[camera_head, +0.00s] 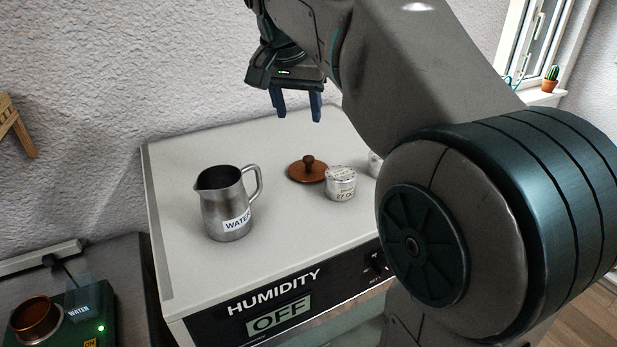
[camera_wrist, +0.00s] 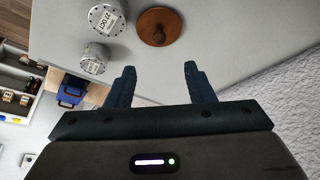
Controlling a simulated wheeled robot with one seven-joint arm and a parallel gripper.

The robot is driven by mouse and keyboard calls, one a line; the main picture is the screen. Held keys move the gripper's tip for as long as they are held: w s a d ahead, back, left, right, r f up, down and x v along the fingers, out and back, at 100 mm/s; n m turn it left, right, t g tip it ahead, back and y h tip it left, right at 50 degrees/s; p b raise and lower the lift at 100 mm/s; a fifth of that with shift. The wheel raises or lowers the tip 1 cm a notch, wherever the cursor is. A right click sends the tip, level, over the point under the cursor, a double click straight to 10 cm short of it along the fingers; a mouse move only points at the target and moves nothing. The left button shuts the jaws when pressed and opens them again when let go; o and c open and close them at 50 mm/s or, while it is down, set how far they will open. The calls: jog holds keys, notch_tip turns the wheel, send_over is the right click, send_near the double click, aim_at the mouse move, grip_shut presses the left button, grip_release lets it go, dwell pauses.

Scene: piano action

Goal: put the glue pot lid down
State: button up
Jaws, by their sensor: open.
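The glue pot lid (camera_head: 307,169) is a brown disc with a darker knob. It lies knob up on the white top of the humidity cabinet, and also shows in the wrist view (camera_wrist: 152,27). My gripper (camera_head: 297,113) is open and empty, above the cabinet top and apart from the lid. Its two fingers show in the wrist view (camera_wrist: 158,78), with the lid beyond their tips. A brown pot (camera_head: 36,319) sits on a green device at the lower left.
A metal jug (camera_head: 227,204) labelled WATER stands left of the lid. A labelled metal tin (camera_head: 341,184) stands close to the lid's right, with another (camera_wrist: 94,59) near it. The cabinet top (camera_head: 180,170) is clear at the back left. My arm hides its right part.

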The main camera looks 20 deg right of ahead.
send_over(308, 157)
jog(key=s+a, duration=0.2)
jog(key=f, duration=0.7)
jog(key=shift+d+f, duration=0.25)
jog(key=shift+f, duration=0.05)
jog(key=shift+p+x, duration=0.7)
jog(key=shift+x, duration=2.05)
jog(key=shift+d+r, duration=0.1)
grip_shut()
